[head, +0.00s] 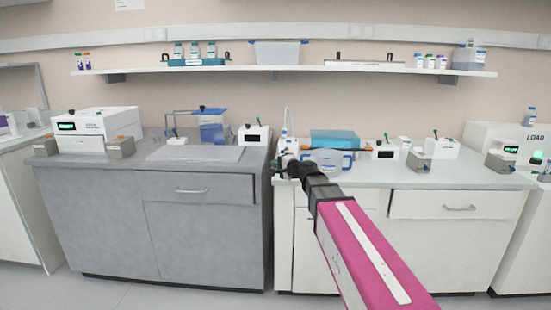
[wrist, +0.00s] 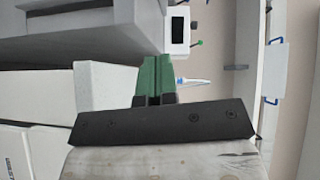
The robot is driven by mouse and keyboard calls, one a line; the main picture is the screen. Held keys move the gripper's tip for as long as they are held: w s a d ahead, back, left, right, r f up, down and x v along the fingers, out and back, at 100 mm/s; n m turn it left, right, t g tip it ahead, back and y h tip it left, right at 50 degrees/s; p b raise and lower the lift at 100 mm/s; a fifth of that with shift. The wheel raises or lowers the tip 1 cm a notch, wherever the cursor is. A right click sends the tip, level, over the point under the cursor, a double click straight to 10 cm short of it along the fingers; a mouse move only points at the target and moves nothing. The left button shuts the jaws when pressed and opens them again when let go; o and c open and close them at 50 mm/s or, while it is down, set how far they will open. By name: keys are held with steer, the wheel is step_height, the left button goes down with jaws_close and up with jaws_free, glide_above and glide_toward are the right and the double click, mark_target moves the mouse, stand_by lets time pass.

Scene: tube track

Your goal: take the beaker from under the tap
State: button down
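My gripper (head: 284,163) is over the left front of the white bench, at the end of my pink arm. In the wrist view its green fingers (wrist: 154,78) lie side by side, shut, with nothing visible between them. I cannot make out a beaker for certain in either view. A clear blue-tinted vessel with side handles (head: 328,160) stands just right of my gripper, partly behind my arm. A thin curved spout (head: 287,118) rises behind my gripper; whether it is the tap is unclear. A clear blue tank (head: 213,126) stands on the grey bench.
A blue box (head: 335,140) is at the back of the white bench. White devices with dark screens stand at right (head: 384,151) and left (head: 254,135). A shelf (head: 300,71) runs above. The grey bench has a bare flat panel (head: 195,154) at front.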

steer(key=s+d+f+n+g+h, duration=0.2)
steer(key=s+d+f+g, duration=0.15)
steer(key=s+f, duration=0.4)
steer(key=s+d+f+n+g+h, duration=0.25)
steer(key=s+d+f, duration=0.2)
steer(key=f, duration=0.55)
steer(key=s+d+f+n+g+h, duration=0.25)
steer(key=s+d+f, duration=0.3)
steer(key=f, duration=0.35)
steer(key=s+d+f+n+g+h, duration=0.1)
steer(key=s+d+f+g+h, duration=0.2)
steer(key=s+d, duration=0.5)
step_height(320, 180, down, 2)
steer(key=shift+s+d+f+h, duration=0.25)
steer(key=shift+s+h, duration=0.25)
steer(key=shift+h, duration=0.4)
